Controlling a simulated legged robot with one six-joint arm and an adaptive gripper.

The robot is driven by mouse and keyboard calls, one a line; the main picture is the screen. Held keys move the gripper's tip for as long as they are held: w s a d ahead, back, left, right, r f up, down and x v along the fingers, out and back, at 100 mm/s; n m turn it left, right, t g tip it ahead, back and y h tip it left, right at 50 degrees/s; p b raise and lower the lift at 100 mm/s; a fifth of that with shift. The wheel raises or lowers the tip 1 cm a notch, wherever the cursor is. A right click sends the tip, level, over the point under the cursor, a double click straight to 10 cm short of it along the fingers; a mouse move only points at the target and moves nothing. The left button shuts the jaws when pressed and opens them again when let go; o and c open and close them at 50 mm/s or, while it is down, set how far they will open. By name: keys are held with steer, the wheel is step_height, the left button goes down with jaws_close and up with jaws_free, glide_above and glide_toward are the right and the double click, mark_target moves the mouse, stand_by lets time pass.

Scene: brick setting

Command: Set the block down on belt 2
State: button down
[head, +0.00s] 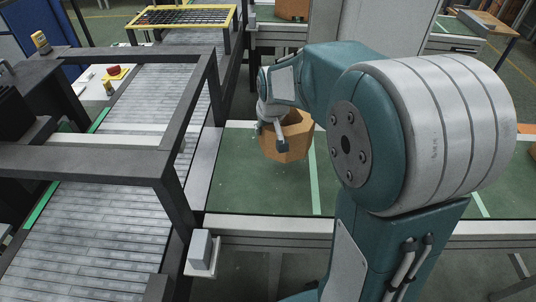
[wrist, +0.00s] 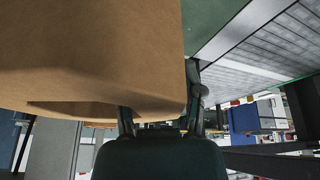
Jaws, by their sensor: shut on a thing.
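The block (head: 291,138) is orange-brown with flat angled sides. It is in my gripper (head: 273,132), over the green belt (head: 238,185) in the middle of the head view. In the wrist view the block (wrist: 90,45) fills the upper left, between the dark fingers of my gripper (wrist: 160,112). No number shows on any belt.
A grey slatted conveyor (head: 90,225) with a dark frame (head: 80,160) over it runs along the left. A light stripe (head: 315,180) crosses the green belt. A small grey box (head: 201,248) is at the belt's near left corner. Another brown block (head: 291,9) is at the back.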

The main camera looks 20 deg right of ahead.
steer(key=shift+w+d+f, duration=0.1)
steer(key=shift+w+d, duration=0.05)
steer(key=shift+w, duration=0.05)
steer(key=f, duration=0.6)
steer(key=shift+d+f, duration=0.1)
steer(key=shift+d, duration=0.25)
steer(key=f, duration=0.3)
steer(key=shift+a, duration=0.3)
steer(key=shift+d+f, duration=0.15)
steer(key=shift+f, duration=0.05)
steer(key=shift+d, duration=0.35)
steer(key=shift+c, duration=1.6)
jaws_free()
steer(key=shift+s+f, duration=0.1)
steer(key=shift+o, duration=0.5)
steer(key=shift+a, duration=0.4)
